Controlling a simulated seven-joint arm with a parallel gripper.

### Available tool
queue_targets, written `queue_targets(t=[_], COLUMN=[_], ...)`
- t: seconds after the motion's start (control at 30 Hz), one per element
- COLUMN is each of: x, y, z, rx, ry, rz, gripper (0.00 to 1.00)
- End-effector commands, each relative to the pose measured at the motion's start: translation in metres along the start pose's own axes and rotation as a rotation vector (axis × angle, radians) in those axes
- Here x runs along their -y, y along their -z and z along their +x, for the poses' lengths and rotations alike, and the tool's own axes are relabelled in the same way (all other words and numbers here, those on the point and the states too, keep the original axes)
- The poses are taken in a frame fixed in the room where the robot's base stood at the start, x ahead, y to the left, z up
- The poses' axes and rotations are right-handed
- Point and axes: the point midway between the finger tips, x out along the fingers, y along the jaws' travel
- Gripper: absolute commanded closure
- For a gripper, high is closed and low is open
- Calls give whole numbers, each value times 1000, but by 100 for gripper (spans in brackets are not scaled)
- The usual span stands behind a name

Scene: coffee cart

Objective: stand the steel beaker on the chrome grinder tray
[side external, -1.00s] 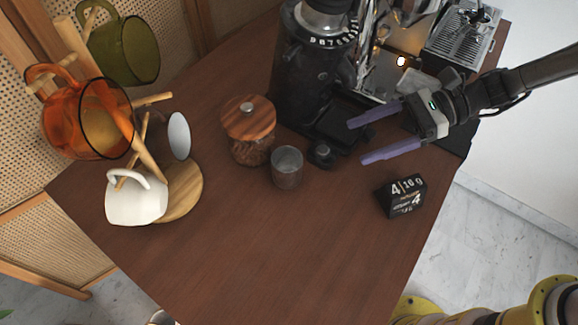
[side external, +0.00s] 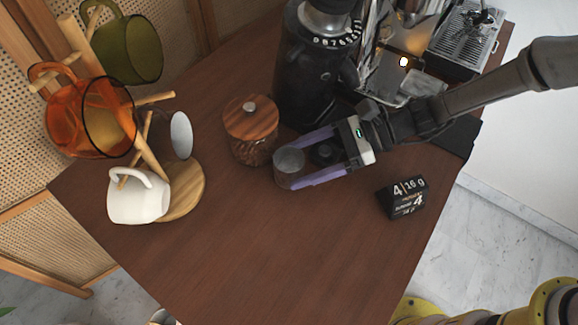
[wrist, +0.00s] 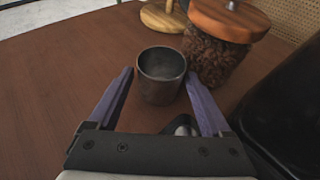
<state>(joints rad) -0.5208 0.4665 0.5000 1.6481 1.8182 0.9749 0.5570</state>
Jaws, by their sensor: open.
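The steel beaker (side external: 289,166) stands upright on the brown table, beside the jar with the wooden lid. In the wrist view the beaker (wrist: 162,76) is just ahead of and between the fingertips. My gripper (side external: 296,164) is open, with its purple fingers reaching to either side of the beaker; in the wrist view (wrist: 160,82) gaps show between the fingers and the beaker. The black coffee grinder (side external: 305,70) stands behind. Its tray is mostly hidden by my arm and gripper in the side view.
A glass jar of coffee beans (side external: 250,130) stands close to the beaker. A black scale-like block (side external: 403,197) is at the right. A mug tree with mugs (side external: 140,200) is at the left. The front table is clear.

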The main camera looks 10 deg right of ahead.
Motion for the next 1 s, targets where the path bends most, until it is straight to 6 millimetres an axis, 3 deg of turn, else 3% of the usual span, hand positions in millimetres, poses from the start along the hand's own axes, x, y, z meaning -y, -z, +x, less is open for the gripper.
queue_targets(t=[0.33,0.8,1.0], x=[0,0,0], y=[0,-1,-2], z=[9,8,8], rx=[1,1,2], ry=[1,1,1], rz=[-1,-1,-1], gripper=[17,100,100])
